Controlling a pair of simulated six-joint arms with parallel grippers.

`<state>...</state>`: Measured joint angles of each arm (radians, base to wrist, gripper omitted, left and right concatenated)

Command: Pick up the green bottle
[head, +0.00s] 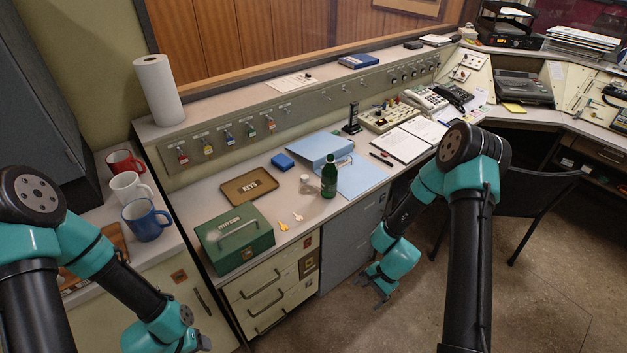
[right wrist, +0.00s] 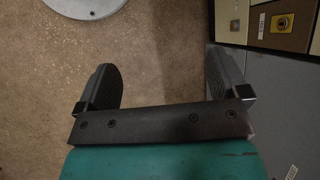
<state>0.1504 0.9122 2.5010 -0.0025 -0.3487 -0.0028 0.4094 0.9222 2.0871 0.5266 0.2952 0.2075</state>
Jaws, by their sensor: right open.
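The green bottle (head: 329,178) stands upright on the console desk in the head view, beside a blue folder. My right gripper (head: 383,299) hangs low in front of the desk, below and to the right of the bottle. In the right wrist view its two fingers (right wrist: 162,92) are spread with only floor between them. The bottle is not in the right wrist view. My left arm comes in at the lower left, and its gripper fingers are cut off by the bottom edge of the head view.
A green cash box (head: 234,238), a brown keys tray (head: 249,187) and two small keys lie left of the bottle. Mugs (head: 146,219) stand at far left. Drawers (head: 270,295) front the desk; a chair (head: 525,200) stands right.

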